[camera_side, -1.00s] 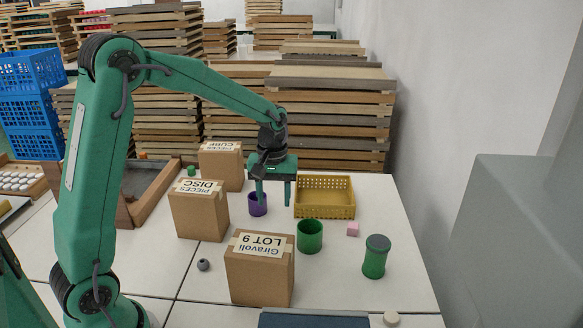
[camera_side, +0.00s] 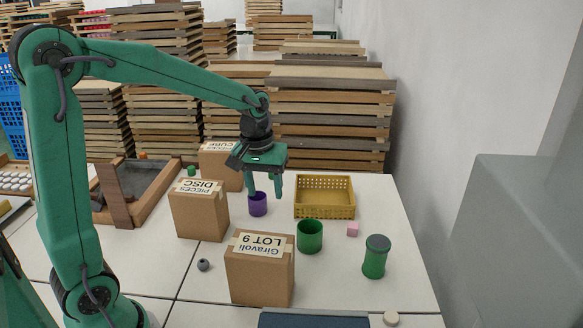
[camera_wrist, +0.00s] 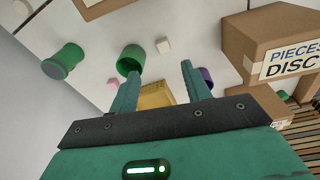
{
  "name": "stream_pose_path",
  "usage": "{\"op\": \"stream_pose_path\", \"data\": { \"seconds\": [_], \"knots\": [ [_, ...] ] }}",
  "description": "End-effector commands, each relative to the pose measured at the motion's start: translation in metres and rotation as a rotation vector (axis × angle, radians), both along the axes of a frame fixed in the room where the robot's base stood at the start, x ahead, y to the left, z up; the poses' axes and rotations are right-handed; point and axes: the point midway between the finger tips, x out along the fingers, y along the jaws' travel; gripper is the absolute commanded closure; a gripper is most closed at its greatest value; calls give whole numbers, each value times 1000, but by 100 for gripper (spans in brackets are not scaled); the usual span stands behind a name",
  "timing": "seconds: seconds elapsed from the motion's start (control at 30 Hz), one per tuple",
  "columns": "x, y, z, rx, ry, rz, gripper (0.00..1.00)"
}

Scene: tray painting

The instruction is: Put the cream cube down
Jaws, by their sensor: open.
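The cream cube (camera_wrist: 163,46) lies on the white table in the wrist view, between the green cup (camera_wrist: 130,60) and the box marked DISC (camera_wrist: 272,40). I cannot see the cube in the side view; the LOT 9 box (camera_side: 262,275) seems to hide it. My gripper (camera_side: 264,195) is open and empty above the table, in front of the yellow crate's left side and near the purple cup (camera_side: 257,207). In the wrist view its two fingers (camera_wrist: 160,74) are spread apart with nothing between them, and the cube is beyond them, apart from both.
A yellow crate (camera_side: 325,212), a pink cube (camera_side: 352,229), the green cup (camera_side: 310,245) and a lidded green canister (camera_side: 375,262) stand to the right. The DISC box (camera_side: 197,225) and CUBE box (camera_side: 222,182) stand left. A grey ball (camera_side: 203,265) lies beside the LOT 9 box.

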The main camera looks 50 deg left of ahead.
Motion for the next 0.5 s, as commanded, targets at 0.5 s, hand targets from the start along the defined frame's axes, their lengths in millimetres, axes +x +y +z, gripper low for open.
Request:
{"op": "stream_pose_path", "data": {
  "seconds": [0.5],
  "knots": [
    [-88, -28, 57, 70, -197, -312, 52]
  ]
}}
